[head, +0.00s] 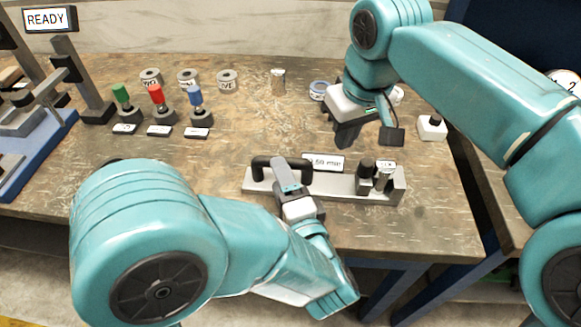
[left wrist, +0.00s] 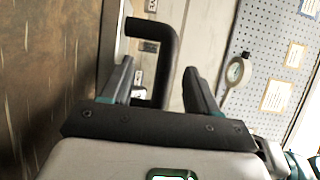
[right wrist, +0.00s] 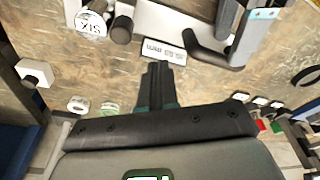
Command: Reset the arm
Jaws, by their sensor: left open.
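A light grey bar fixture (head: 335,187) lies near the front edge of the bench. My left gripper (head: 284,172) is at the handle. In the left wrist view the open fingers stand either side of the black handle (left wrist: 165,45), with gaps visible. My right gripper (head: 348,132) is above the bench behind the fixture's right half. In the right wrist view its fingers (right wrist: 160,70) are together and empty, near a white label (right wrist: 163,50).
Green, red and blue knobs (head: 156,95) stand on small bases at the back left, with several grey cylinders (head: 227,80) behind. A blue-based stand (head: 40,150) is at far left under a READY sign (head: 46,19). A white button box (head: 432,128) sits at right. The bench middle is clear.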

